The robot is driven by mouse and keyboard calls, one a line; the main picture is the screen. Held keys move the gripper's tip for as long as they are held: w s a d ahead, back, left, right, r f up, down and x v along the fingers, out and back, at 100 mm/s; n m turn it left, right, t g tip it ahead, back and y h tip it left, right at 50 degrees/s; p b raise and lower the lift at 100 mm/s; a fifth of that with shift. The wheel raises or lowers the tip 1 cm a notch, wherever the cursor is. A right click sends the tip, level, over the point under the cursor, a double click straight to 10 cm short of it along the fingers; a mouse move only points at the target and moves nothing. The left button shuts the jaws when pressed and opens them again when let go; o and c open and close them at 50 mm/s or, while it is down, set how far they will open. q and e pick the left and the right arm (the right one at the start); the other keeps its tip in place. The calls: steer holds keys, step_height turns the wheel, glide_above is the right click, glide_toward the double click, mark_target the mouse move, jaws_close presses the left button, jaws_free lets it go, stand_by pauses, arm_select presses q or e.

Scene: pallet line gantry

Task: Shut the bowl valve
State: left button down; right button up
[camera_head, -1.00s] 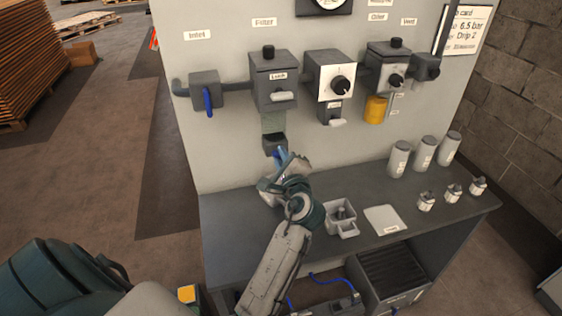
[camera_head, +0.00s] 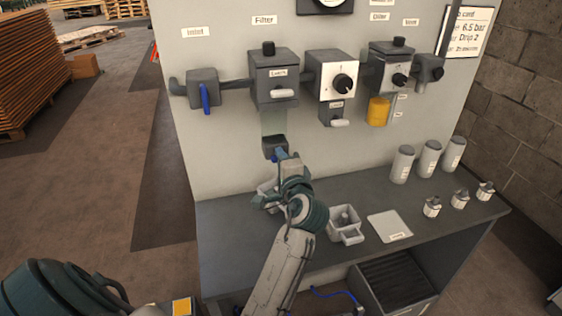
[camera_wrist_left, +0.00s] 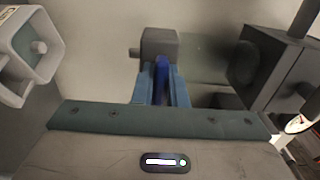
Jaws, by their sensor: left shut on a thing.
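The bowl valve (camera_head: 275,145) is a small dark grey block below the filter bowl (camera_head: 273,122), on the panel's lower left part. In the left wrist view the valve body (camera_wrist_left: 160,42) is straight ahead, with its blue lever (camera_wrist_left: 162,70) between my blue fingers. My left gripper (camera_head: 279,156) is shut on this lever; it also shows in the left wrist view (camera_wrist_left: 161,78). In the head view the fingers and wrist hide most of the lever. My right gripper is not in view.
The filter housing (camera_head: 274,75) is above. The inlet valve (camera_head: 203,88) has a blue lever hanging down. On the bench are a grey caddy (camera_head: 345,224), a pale plate (camera_head: 389,227) and several canisters and small fittings at right.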

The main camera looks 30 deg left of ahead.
arm_select(q)
steer(key=shift+r, duration=0.3)
steer(key=c, duration=1.5)
jaws_free()
steer(key=shift+w, duration=0.1)
steer(key=shift+c, duration=0.2)
steer(key=shift+o, duration=0.4)
steer(key=shift+f, duration=0.2)
steer(key=shift+f, duration=0.1)
